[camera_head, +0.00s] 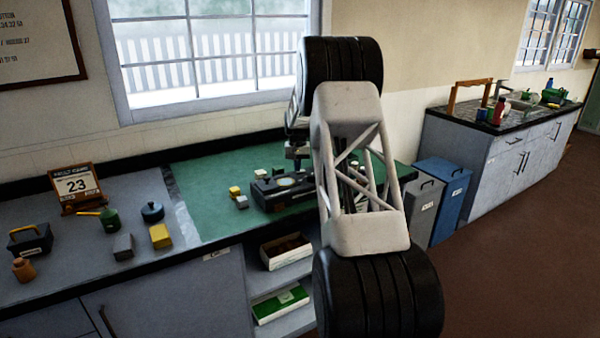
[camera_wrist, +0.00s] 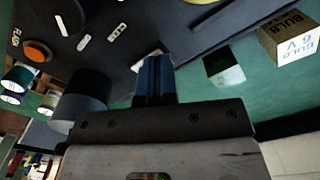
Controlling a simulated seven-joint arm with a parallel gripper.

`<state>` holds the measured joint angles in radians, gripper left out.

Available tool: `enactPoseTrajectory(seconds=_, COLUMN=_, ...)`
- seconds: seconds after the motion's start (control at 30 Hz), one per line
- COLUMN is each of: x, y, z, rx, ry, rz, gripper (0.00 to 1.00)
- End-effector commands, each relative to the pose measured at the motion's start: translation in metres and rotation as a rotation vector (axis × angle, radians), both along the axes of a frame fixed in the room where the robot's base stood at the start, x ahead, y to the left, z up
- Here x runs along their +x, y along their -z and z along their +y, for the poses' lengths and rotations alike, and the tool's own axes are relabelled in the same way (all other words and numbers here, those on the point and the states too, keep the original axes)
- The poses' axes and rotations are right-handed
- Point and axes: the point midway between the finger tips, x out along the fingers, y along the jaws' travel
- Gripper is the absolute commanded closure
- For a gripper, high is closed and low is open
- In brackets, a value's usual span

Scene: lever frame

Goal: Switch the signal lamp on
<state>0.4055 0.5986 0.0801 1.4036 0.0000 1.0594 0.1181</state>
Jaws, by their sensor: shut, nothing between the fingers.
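A black box-shaped unit (camera_head: 270,196) with a pale round face on top lies on the green mat; it seems to be the signal lamp's unit. My arm hides its right part in the head view. In the wrist view a dark panel (camera_wrist: 170,25) carries an orange round part (camera_wrist: 37,52) and several small pale labels, too blurred to read surely. A dark cylinder (camera_wrist: 85,95) stands left of my fingers. My gripper (camera_wrist: 155,72) is shut and empty, its blue fingertips at the panel's near edge, by a pale part they partly cover. Contact cannot be told. No lit lamp is visible.
A box marked "BULB 6V" (camera_wrist: 290,38) and a dark block with a white face (camera_wrist: 224,68) lie beside the panel. The green mat (camera_head: 215,180) is clear at its left. A calendar (camera_head: 77,187), a dark green pot (camera_head: 110,220) and several small things stand on the grey counter.

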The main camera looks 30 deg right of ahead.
Motion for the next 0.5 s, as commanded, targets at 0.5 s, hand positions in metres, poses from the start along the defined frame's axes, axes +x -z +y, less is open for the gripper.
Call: enactPoseTrajectory(seconds=0.5, x=-0.0001, y=0.0055, z=0.0000, rx=0.000, ry=0.000, rz=0.001, gripper=1.00)
